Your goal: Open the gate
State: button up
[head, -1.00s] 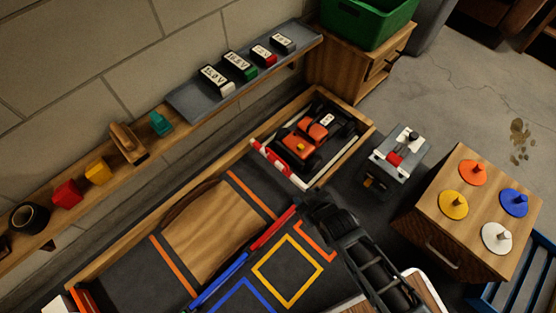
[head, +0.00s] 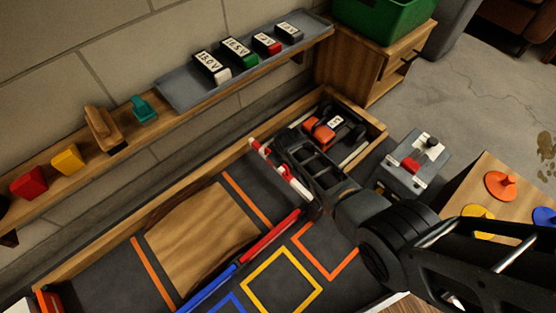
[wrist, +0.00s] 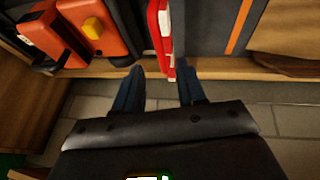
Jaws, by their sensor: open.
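The red and white striped gate bar (head: 266,157) stands across the front of the wooden bay with the orange racecar (head: 321,133). The racecar sits behind the bar, partly hidden by my arm. My gripper (head: 283,146) is open, reaching over the bar near its wall-side end. In the wrist view, my gripper's two fingertips (wrist: 159,70) point at the bar (wrist: 163,30), with its end lying between their lines. I cannot tell whether a finger touches it. The car's orange body (wrist: 90,25) lies left of the fingers there.
A wooden rim (head: 110,250) borders the track along the wall. A wooden ramp (head: 200,235) and a red and blue rail (head: 268,241) lie nearby. A grey control box with a red button (head: 414,165) stands right of the bay. A shelf (head: 185,93) holds labelled batteries above.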

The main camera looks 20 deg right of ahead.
jog(key=shift+b+x, duration=2.05)
jog(key=shift+x, duration=0.75)
jog(key=shift+c, duration=0.4)
grip_shut()
